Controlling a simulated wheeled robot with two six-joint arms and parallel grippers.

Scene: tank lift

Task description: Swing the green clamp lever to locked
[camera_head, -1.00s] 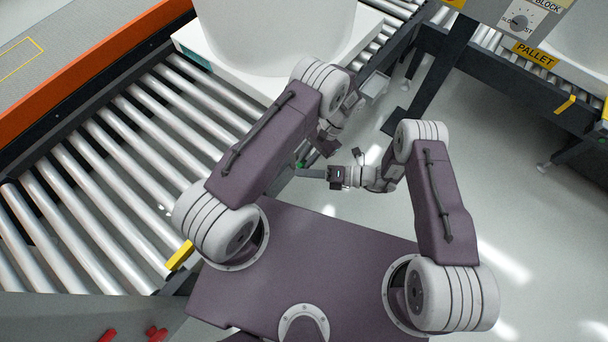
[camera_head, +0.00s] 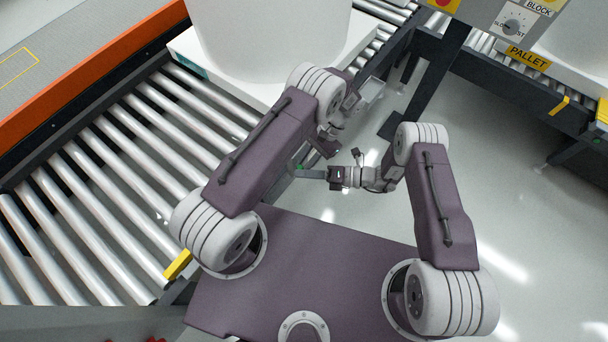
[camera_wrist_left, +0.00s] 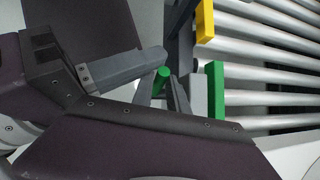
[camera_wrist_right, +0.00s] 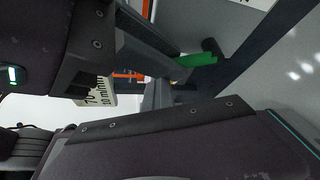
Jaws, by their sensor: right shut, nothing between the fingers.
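A small green piece, apparently the clamp lever's handle (camera_head: 299,167), shows at the tip of my right gripper's finger, beside the conveyor edge. In the left wrist view a round green end (camera_wrist_left: 162,73) stands by the tip of a grey finger bar. The right wrist view shows a green bar (camera_wrist_right: 198,60) by the fingertip; I cannot tell if they touch. My right gripper (camera_head: 312,174) is shut and empty, pointing left. My left gripper (camera_head: 327,148) is just above it, partly hidden by its arm; its jaw gap is unclear. The lever's pivot is hidden.
A roller conveyor (camera_head: 110,190) fills the left, with a white tank (camera_head: 270,35) on a pallet at the back. A green block (camera_wrist_left: 215,90) and a yellow bar (camera_wrist_left: 205,20) sit on the frame. A dark post (camera_head: 440,75) stands right of the grippers.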

